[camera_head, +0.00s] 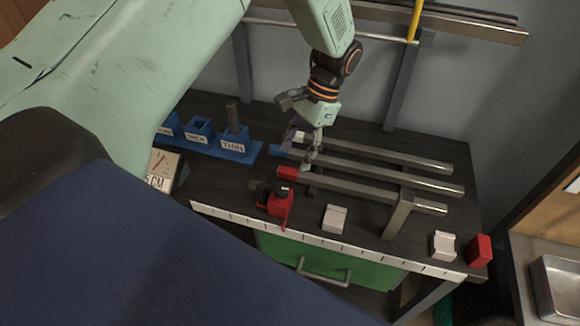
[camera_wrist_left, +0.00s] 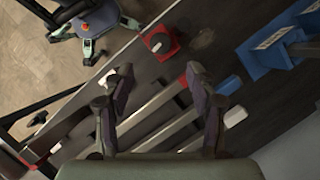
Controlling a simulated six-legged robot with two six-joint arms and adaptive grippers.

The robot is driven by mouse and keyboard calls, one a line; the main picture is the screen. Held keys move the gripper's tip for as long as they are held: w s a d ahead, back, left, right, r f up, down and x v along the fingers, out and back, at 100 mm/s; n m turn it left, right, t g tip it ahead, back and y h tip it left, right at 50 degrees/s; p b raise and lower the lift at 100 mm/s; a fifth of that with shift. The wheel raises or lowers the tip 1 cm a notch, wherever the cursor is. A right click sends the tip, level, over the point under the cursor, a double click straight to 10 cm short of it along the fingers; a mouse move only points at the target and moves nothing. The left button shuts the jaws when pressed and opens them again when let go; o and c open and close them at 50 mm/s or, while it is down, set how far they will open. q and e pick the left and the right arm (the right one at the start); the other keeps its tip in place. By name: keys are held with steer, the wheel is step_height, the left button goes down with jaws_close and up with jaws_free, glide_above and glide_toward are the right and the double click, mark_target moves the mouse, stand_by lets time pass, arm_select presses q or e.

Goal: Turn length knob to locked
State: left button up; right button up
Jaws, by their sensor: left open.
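A red clamp-like block (camera_head: 278,203) with a dark knob on its side and a small pale-topped part sits near the front edge of the dark bench. I take it for the part with the length knob, but cannot read its setting. In the left wrist view the red block (camera_wrist_left: 160,43) shows ahead of the fingertips, with a pale round top. My left gripper (camera_head: 309,158) points down over the left ends of the metal bars, behind the red block and apart from it. Its fingers (camera_wrist_left: 160,85) are spread, with nothing held between them. My right gripper is not seen.
Parallel metal bars (camera_head: 380,168) with red and blue ends lie right of the gripper. Blue labelled holders (camera_head: 235,146) stand left, beside a dial box (camera_head: 163,168). A ruler strip (camera_head: 320,242) runs along the front edge. Pale blocks (camera_head: 335,218) and a red block (camera_head: 480,250) sit right.

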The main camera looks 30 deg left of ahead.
arm_select(q)
steer(key=shift+v, duration=1.1)
